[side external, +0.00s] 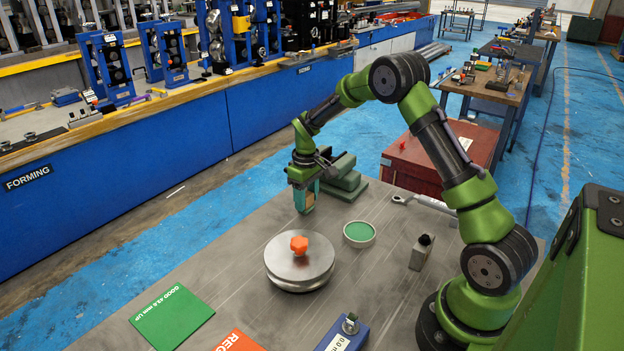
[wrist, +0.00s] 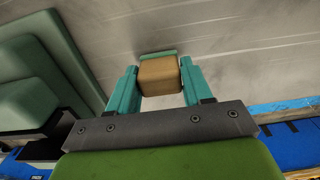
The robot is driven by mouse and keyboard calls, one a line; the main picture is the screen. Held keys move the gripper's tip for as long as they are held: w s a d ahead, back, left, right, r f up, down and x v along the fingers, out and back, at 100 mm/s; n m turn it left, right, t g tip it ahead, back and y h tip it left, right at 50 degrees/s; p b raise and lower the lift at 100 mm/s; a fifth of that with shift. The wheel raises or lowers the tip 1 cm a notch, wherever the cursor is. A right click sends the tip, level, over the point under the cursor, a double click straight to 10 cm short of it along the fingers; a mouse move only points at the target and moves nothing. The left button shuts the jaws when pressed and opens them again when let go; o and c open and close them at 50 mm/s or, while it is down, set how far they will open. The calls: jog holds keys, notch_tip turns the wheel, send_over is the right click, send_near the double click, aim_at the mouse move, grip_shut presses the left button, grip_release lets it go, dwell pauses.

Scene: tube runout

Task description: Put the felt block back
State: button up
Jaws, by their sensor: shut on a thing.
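My gripper (side external: 305,198) points down above the grey table near its far edge. Its teal fingers are shut on the felt block (wrist: 160,76), a tan block with a green layer at its far end. In the wrist view the block sits between the two fingers of my gripper (wrist: 159,84). In the side view only a small brown part of the felt block (side external: 309,200) shows between the fingers. I cannot tell whether the block touches the table.
Stacked green blocks (side external: 345,181) stand right beside my gripper. A steel disc with an orange knob (side external: 299,265), a round dish with a green inside (side external: 359,234) and a small grey block (side external: 420,257) are nearer. A green card (side external: 172,318) lies front left.

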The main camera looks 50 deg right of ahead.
jog(key=shift+f, duration=0.2)
jog(key=o, duration=1)
